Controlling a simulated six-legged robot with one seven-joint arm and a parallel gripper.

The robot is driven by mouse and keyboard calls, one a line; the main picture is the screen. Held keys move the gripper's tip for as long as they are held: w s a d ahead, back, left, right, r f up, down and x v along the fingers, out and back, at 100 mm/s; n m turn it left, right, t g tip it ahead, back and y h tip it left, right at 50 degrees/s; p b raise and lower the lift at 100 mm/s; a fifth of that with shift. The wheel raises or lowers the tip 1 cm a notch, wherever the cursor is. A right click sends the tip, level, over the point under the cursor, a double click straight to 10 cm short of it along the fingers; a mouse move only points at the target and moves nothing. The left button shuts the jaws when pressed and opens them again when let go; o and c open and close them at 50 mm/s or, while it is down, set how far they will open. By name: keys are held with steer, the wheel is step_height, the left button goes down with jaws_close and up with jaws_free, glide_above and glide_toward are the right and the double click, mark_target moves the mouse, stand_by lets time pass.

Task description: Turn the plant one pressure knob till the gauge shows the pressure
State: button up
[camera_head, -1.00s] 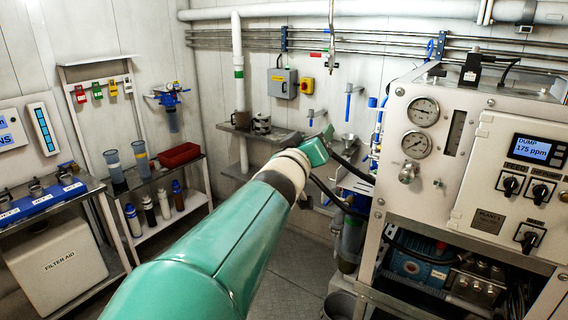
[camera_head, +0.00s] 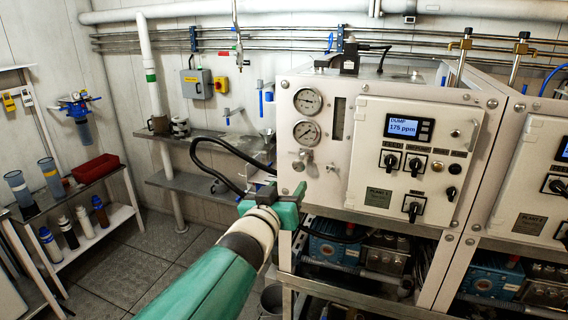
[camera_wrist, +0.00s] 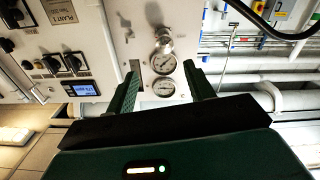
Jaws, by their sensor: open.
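The plant one panel (camera_head: 378,197) is a pale cabinet front with two round gauges, an upper one (camera_head: 308,101) and a lower one (camera_head: 306,132). A silver pressure knob (camera_head: 302,162) sits just below the gauges. My gripper (camera_head: 280,190) is open and empty, in front of the panel's lower left and apart from the knob. In the wrist view the panel appears upside down. There, the knob (camera_wrist: 163,44) and both gauges lie between my two fingers (camera_wrist: 161,68). The needle readings are too small to read.
A display (camera_head: 408,127) reads DUMP 175 ppm above several black switches on the same panel. A black hose (camera_head: 215,143) loops close to my gripper. A second plant panel (camera_head: 535,190) stands at the right. A shelf with bottles is at the far left.

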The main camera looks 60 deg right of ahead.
mark_target(298, 166)
steer(key=d, duration=0.3)
steer(key=w+d, duration=0.1)
steer(key=d, duration=0.3)
steer(key=w+d, duration=0.1)
steer(key=d, duration=0.3)
steer(key=shift+w+d+f, duration=0.1)
steer(key=shift+w+d, duration=0.1)
steer(key=shift+d, duration=0.05)
steer(key=shift+w+d, duration=0.25)
steer(key=shift+d, duration=0.05)
steer(key=shift+s+d, duration=0.1)
steer(key=shift+d, duration=0.2)
steer(key=c, duration=1)
steer(key=shift+m, duration=0.3)
